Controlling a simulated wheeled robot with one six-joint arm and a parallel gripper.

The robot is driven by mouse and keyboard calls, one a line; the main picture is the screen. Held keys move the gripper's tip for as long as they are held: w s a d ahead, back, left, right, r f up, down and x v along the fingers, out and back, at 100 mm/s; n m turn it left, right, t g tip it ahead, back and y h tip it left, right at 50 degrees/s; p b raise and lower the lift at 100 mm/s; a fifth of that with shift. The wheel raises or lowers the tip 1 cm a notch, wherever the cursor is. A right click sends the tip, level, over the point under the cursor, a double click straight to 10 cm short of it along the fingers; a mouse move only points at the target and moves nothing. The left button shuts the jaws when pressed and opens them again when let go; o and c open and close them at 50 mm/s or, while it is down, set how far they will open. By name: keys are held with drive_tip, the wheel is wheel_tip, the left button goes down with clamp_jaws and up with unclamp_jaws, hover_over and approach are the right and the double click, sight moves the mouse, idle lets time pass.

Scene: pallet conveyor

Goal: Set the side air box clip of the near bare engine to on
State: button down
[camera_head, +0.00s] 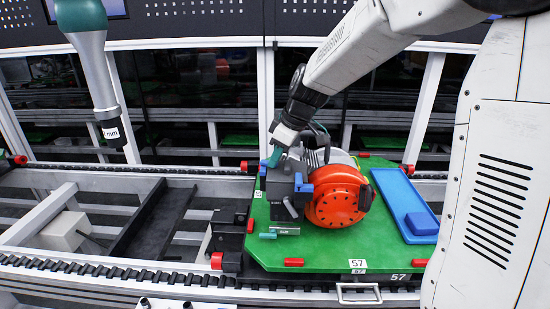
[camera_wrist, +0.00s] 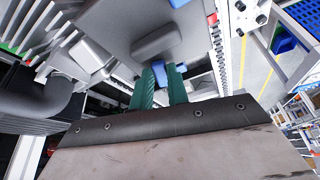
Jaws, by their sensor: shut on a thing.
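The engine (camera_head: 337,195) has a round orange-red housing and sits on a green pallet (camera_head: 330,250). Its dark grey air box (camera_head: 283,190) is on its left side. My gripper (camera_head: 275,157), with teal fingers, reaches down to the top of the air box from behind. In the wrist view its two fingers (camera_wrist: 161,85) are closed around a small blue clip (camera_wrist: 158,69) at the air box edge. Another blue clip (camera_head: 304,184) shows at the front right of the air box. The fingers partly hide the held clip, so I cannot tell its setting.
A blue tray (camera_head: 404,200) with a blue block lies on the pallet's right. The pallet rests on the conveyor (camera_head: 120,274). A hanging green-and-grey tool (camera_head: 100,85) is at the upper left. A dark stop (camera_head: 228,240) stands at the pallet's left edge.

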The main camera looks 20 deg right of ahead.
drive_tip(key=shift+w+d+n+g+y, duration=0.2)
drive_tip(key=shift+w+n+g, duration=0.1)
drive_tip(key=shift+n, duration=0.6)
drive_tip(key=shift+w+d+n+g+y, duration=0.1)
drive_tip(key=shift+w+n+g+y, duration=0.15)
drive_tip(key=shift+n, duration=0.65)
drive_tip(key=c, duration=1.4)
unclamp_jaws()
drive_tip(key=shift+o, duration=0.2)
drive_tip(key=v, duration=0.8)
